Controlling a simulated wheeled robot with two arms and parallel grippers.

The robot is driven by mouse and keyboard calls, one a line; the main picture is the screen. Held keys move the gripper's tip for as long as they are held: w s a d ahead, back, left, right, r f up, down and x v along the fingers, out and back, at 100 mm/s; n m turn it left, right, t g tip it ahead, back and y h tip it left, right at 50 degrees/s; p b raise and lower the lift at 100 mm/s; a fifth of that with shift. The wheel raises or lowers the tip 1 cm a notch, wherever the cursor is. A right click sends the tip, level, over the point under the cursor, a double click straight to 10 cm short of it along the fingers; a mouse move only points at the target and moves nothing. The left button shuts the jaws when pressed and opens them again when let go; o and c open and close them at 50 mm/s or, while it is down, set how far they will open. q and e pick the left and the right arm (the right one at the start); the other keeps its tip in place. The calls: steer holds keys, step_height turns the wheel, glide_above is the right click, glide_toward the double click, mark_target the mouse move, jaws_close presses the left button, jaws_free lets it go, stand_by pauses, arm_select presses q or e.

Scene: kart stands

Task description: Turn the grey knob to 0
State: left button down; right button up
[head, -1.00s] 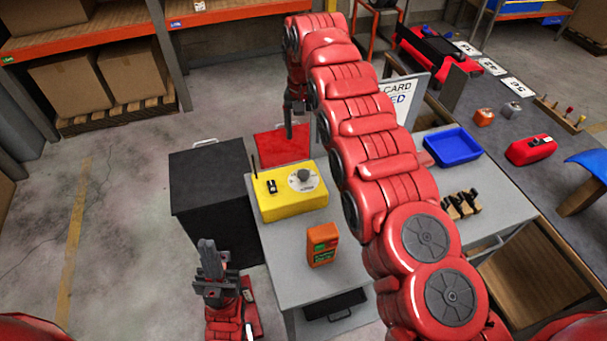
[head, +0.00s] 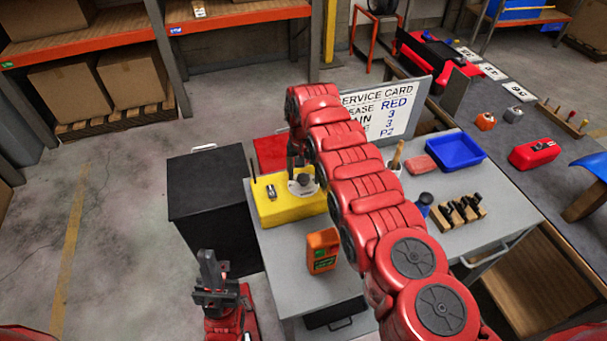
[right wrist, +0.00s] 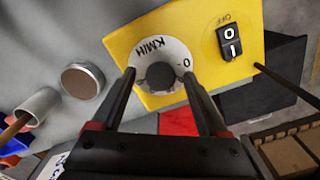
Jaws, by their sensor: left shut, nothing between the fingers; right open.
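The yellow box (head: 285,206) stands on the grey cart top. In the head view the right gripper (head: 297,160) partly hides the knob (head: 304,180). My left gripper (head: 210,268) is shut and empty, low beside the cart's left side.
A black rocker switch (right wrist: 229,42) is on the box beside the dial. An orange device (head: 322,250) stands in front of it, and a black cabinet (head: 208,185) is to the left. A service card (head: 385,108), blue tray (head: 455,150) and block with black pieces (head: 460,210) are to the right.

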jaws_close()
stand_by(0.3)
